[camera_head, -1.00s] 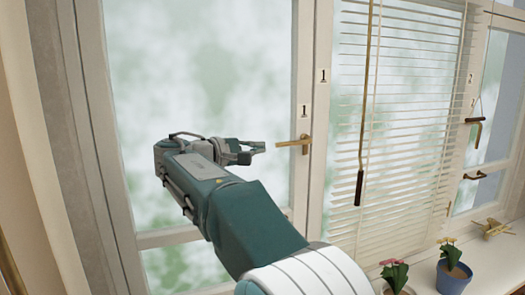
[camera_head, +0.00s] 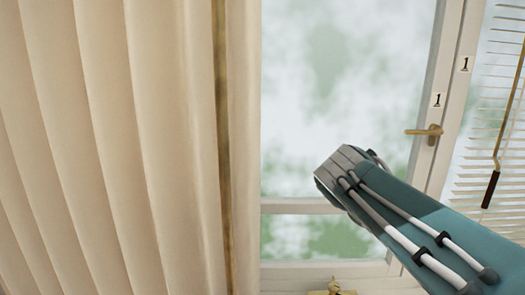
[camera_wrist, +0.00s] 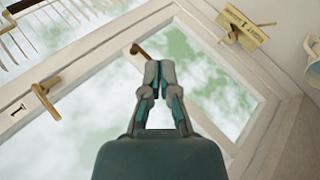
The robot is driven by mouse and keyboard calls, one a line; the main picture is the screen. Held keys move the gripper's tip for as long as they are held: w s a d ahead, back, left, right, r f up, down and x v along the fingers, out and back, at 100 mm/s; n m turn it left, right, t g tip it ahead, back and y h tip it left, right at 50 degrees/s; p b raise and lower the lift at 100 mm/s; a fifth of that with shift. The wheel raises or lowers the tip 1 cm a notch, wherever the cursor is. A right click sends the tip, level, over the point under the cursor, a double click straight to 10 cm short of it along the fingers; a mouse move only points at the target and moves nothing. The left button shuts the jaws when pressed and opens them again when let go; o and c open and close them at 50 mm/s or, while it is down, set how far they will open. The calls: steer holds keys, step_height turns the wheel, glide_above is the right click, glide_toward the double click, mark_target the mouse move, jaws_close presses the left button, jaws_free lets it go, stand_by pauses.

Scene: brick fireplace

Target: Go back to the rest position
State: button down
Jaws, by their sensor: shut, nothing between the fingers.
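My arm reaches in from the lower right in the head view. There the gripper's fingers are hidden behind my wrist. In the wrist view my gripper (camera_wrist: 160,70) shows at the middle with its fingers together, shut and empty. Behind it is the window door (camera_wrist: 205,95) with pale green glass; the same window door (camera_head: 345,75) stands behind my arm in the head view. Its brass handle (camera_head: 425,131) is to the right of my wrist and apart from it. In the wrist view a brass handle (camera_wrist: 35,98) shows at the left, clear of the fingers.
A beige curtain (camera_head: 110,140) fills the left of the head view. White blinds (camera_head: 497,120) with a hanging wand (camera_head: 491,187) are at the right. A small brass object (camera_head: 333,288) sits at the bottom edge. The wrist view shows a brass plaque (camera_wrist: 243,27) at upper right.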

steer(key=s+a+f+m+y, duration=0.2)
steer(key=s+a+f+y, duration=0.1)
steer(key=s+f, duration=0.3)
steer(key=s+a+f+m+t+y, duration=0.1)
steer(key=s+a+f+m+y, duration=0.1)
steer(key=s+f, duration=0.5)
steer(key=s+a+y, duration=0.1)
steer(key=s+y, duration=0.1)
steer(key=shift+s+y, duration=0.2)
steer(key=shift+y, duration=0.1)
steer(key=shift+d, duration=0.25)
